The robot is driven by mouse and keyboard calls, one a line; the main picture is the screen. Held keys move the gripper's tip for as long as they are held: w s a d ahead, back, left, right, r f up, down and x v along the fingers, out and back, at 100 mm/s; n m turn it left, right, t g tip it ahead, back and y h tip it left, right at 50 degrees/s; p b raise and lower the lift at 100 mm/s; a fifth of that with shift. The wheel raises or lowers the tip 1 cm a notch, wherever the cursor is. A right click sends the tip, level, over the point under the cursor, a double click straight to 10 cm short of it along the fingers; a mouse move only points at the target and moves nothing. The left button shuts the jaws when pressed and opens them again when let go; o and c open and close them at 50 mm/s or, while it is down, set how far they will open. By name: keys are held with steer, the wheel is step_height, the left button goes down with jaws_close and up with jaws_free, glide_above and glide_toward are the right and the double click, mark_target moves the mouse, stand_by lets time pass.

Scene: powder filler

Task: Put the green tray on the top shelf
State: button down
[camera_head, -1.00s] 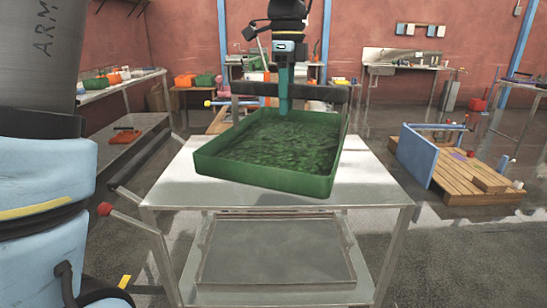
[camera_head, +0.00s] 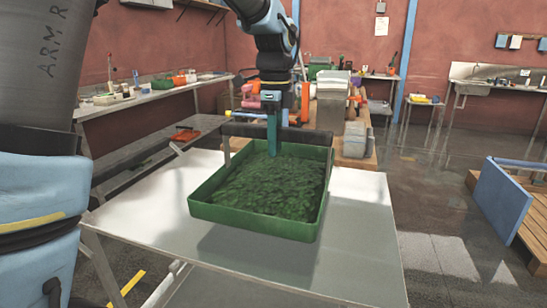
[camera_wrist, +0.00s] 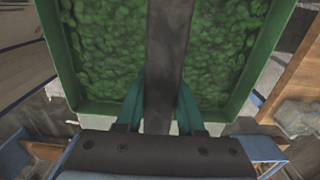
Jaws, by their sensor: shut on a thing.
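The green tray (camera_head: 207,212) is a shallow rectangular box with dark green leafy-looking contents and a dark handle bar (camera_head: 300,134) across it. In the head view it is above a metal table, and a shadow below it suggests it is raised a little. My gripper (camera_head: 272,150) points down with its teal fingers shut on the handle bar. In the wrist view, the fingers (camera_wrist: 160,105) press on both sides of the dark bar, with the tray (camera_wrist: 258,62) filling most of the picture. The fingertips are partly hidden by the bar. I cannot make out a top shelf for certain.
The metal table (camera_head: 365,245) has a bare top around the tray. A long wall bench (camera_head: 150,97) with small items runs along the left. A machine on a wooden stand (camera_head: 345,115) is behind the tray. A blue panel and wooden pallet (camera_head: 503,198) are at the right.

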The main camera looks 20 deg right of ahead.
mark_target(275, 184)
steer(key=shift+f+p, duration=0.4)
steer(key=shift+f, duration=1.5)
steer(key=c, duration=0.5)
jaws_free()
steer(key=shift+a+f, duration=0.1)
steer(key=shift+f, duration=0.05)
step_height(275, 184, up, 12)
steer(key=shift+r+b, duration=0.15)
steer(key=shift+b, duration=0.8)
